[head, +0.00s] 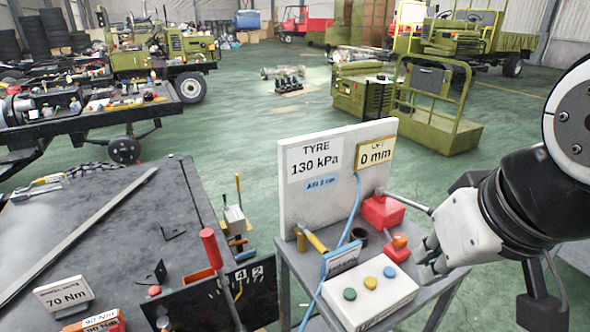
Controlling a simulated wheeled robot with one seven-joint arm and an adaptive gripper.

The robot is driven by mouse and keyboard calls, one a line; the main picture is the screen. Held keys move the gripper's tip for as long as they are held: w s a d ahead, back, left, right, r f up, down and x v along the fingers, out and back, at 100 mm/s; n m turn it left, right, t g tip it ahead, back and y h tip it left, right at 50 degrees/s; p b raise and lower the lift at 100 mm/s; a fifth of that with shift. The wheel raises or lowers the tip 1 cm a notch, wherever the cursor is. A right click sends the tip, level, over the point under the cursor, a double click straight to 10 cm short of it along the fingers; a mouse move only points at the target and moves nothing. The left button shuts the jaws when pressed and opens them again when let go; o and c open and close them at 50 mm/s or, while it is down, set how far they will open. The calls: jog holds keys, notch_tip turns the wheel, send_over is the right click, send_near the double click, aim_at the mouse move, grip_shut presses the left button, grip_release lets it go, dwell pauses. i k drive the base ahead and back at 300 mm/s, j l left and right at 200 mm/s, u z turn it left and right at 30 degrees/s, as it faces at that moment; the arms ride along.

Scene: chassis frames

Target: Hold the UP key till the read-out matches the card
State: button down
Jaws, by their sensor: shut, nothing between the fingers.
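A white board (340,210) stands on a small grey cart. Its read-out panel (315,157) says TYRE 130 kPa, and a yellow-framed panel (375,153) says 0 mm. A small blue label (321,184) is too blurred to read surely. A white key box (368,310) in front carries a green key (350,294), a yellow key (370,283) and a blue key (390,272). I cannot read which is UP. A blue-edged card (343,258) stands behind the box, its text unreadable. My gripper (430,258) is shut and empty, right of the blue key and apparently apart from it.
A red block (383,211) with a lever and a smaller red block with an orange knob (400,241) stand near my gripper. A yellow-handled tool (312,238) and blue cable are behind the box. A dark workbench (120,225) with 70 Nm and 90 Nm cards is left.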

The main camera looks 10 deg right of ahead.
aim_at(349, 293)
jog(key=k+l+u, duration=0.25)
jog(key=k+l, duration=0.35)
jog(key=k, duration=0.2)
